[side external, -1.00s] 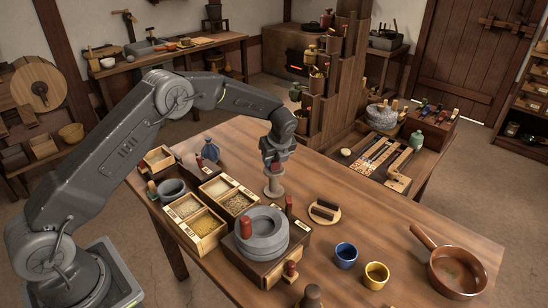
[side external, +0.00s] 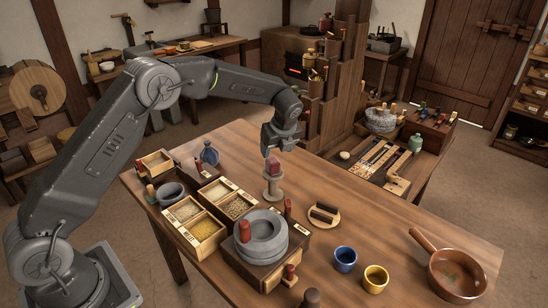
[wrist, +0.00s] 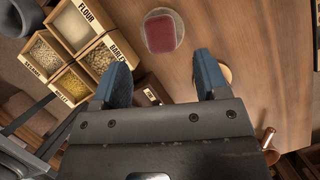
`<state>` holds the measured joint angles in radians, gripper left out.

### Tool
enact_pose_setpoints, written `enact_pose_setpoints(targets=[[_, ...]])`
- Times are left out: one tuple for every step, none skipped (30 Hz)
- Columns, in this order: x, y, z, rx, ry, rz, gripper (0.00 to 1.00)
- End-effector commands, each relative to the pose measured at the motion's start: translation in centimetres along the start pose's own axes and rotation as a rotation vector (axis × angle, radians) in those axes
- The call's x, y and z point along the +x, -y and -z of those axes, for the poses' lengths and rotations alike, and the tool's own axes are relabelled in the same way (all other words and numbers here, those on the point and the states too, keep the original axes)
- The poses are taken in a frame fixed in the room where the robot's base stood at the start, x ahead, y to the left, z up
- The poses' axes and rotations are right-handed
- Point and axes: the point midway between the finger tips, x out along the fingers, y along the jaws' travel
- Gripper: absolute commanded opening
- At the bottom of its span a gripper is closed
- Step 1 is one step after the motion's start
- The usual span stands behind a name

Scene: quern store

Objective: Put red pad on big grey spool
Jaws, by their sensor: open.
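The red pad (side external: 273,166) lies on top of the grey-beige spool (side external: 272,187), which stands upright on the wooden table. My gripper (side external: 275,150) is above the spool and clear of the pad. In the wrist view my gripper (wrist: 164,70) has its two blue fingers wide apart with nothing between them.
Grain boxes (side external: 208,215) and a grey stone quern (side external: 262,235) stand left and in front of the spool. A round board with dark bars (side external: 323,214) lies to its right. Blue (side external: 345,259) and yellow cups (side external: 375,279) and a brown pan (side external: 458,272) stand farther right.

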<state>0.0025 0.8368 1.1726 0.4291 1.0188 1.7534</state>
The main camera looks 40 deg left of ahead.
Motion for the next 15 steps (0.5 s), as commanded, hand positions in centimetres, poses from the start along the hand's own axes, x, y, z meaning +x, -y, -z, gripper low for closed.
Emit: enact_pose_setpoints(targets=[[-1.2, 0.1, 0.0, 0.001, 0.001, 0.004, 0.68], [-1.7, 0.1, 0.0, 0.001, 0.001, 0.003, 0.68], [-2.4, 0.0, 0.0, 0.001, 0.001, 0.002, 0.68], [-2.8, 0.0, 0.0, 0.000, 0.001, 0.003, 0.68], [-3.2, 0.0, 0.0, 0.001, 0.000, 0.002, 0.68], [-3.7, 0.0, 0.0, 0.001, 0.000, 0.001, 0.68], [-4.0, 0.0, 0.0, 0.001, 0.000, 0.001, 0.68], [-4.3, 0.0, 0.0, 0.001, 0.000, 0.002, 0.68], [-4.5, 0.0, 0.0, 0.001, 0.000, 0.002, 0.68], [-4.7, 0.0, 0.0, 0.001, -0.001, 0.001, 0.68], [-4.8, 0.0, 0.0, 0.001, -0.001, 0.000, 0.68], [-4.9, 0.0, 0.0, 0.001, -0.001, 0.000, 0.68], [-5.0, 0.0, 0.0, 0.001, -0.001, -0.001, 0.68], [-5.0, 0.0, 0.0, 0.001, -0.001, -0.001, 0.68], [-5.0, 0.0, 0.0, -0.001, -0.001, 0.000, 0.68]])
